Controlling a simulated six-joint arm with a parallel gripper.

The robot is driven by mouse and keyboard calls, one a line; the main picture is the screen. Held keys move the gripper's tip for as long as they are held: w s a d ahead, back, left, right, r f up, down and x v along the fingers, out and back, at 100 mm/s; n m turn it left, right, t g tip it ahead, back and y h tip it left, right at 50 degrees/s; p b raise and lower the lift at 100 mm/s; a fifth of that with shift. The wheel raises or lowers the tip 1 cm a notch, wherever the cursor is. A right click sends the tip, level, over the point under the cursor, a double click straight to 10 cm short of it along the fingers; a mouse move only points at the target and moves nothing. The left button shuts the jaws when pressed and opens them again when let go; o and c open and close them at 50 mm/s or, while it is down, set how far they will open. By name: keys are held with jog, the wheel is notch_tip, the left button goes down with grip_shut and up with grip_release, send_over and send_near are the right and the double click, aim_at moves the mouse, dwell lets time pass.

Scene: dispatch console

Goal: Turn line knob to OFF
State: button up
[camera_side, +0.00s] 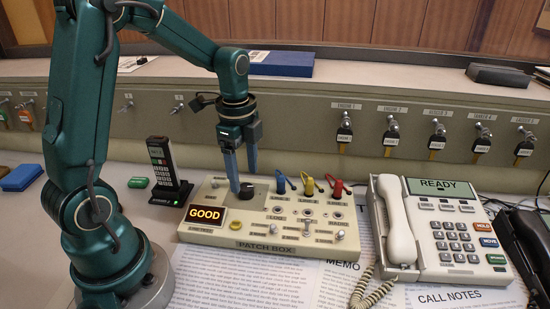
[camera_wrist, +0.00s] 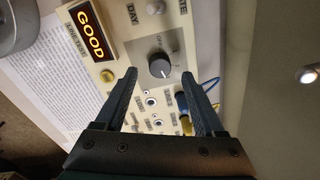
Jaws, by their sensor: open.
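The line knob (camera_side: 246,191) is a dark round knob on a grey plate of the beige patch box (camera_side: 275,246). In the wrist view my gripper (camera_wrist: 160,75) is open, with the knob between and just beyond the fingertips. I cannot tell whether the fingers touch it.
A lit GOOD display (camera_side: 206,217) sits left of the knob. Yellow, blue and red plugs (camera_side: 308,185) stand right of it. A cordless handset (camera_side: 168,170) stands at the left; a desk phone (camera_side: 430,230) is at the right. Keys hang on the back panel (camera_side: 300,125).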

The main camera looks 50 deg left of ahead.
aim_at(246, 187)
jog(key=shift+f, duration=1.7)
jog(key=shift+c, duration=0.3)
grip_shut()
